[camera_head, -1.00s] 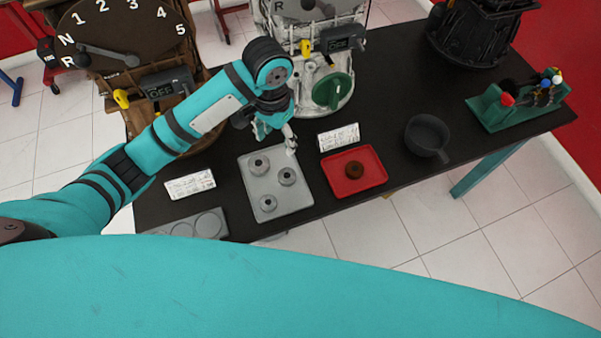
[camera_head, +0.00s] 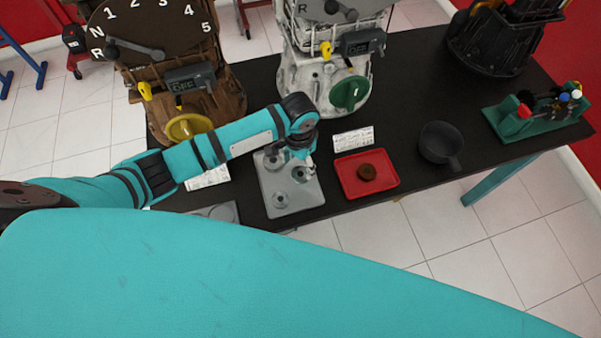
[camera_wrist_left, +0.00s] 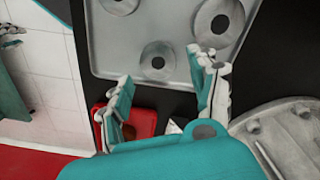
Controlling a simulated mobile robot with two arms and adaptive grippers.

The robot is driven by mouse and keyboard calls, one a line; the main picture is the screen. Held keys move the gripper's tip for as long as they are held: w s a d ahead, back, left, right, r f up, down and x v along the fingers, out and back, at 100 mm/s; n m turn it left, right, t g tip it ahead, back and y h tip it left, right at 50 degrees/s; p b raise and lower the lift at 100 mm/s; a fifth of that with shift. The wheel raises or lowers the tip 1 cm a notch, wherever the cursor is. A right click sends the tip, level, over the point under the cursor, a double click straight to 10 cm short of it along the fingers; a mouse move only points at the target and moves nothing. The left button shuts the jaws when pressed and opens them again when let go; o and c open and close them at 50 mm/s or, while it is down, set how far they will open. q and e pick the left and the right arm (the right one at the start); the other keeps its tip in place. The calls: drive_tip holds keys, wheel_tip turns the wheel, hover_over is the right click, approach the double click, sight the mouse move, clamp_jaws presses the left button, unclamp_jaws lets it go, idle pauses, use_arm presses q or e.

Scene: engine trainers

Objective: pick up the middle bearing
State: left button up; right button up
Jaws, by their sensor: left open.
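A grey tray (camera_head: 312,200) on the black table holds three round metal bearings. The middle bearing (camera_head: 301,174) sits at the tray's right side, between the back bearing (camera_head: 272,160) and the front bearing (camera_head: 279,201). My left gripper (camera_head: 305,153) is over the tray's back right part, close to the middle bearing. In the left wrist view the left gripper (camera_wrist_left: 165,88) is open and empty. There, the middle bearing (camera_wrist_left: 158,60) lies just beyond the gap between the fingertips, with the larger back bearing (camera_wrist_left: 220,22) to the right.
A red tray (camera_head: 348,186) with a brown ring (camera_head: 367,172) stands right of the grey tray. A dark bowl (camera_head: 440,145) is farther right. A white gearbox housing (camera_head: 303,90) stands behind, with a brown one (camera_head: 212,95) at left. A white label (camera_head: 353,138) stands behind the red tray.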

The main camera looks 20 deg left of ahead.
sight(299, 174)
use_arm(q)
drive_tip(key=f, duration=0.2)
drive_tip(key=f+p, duration=0.1)
drive_tip(key=f, duration=0.1)
drive_tip(key=shift+s+f, duration=0.2)
drive_tip(key=shift+f, duration=0.2)
drive_tip(key=c, duration=1.1)
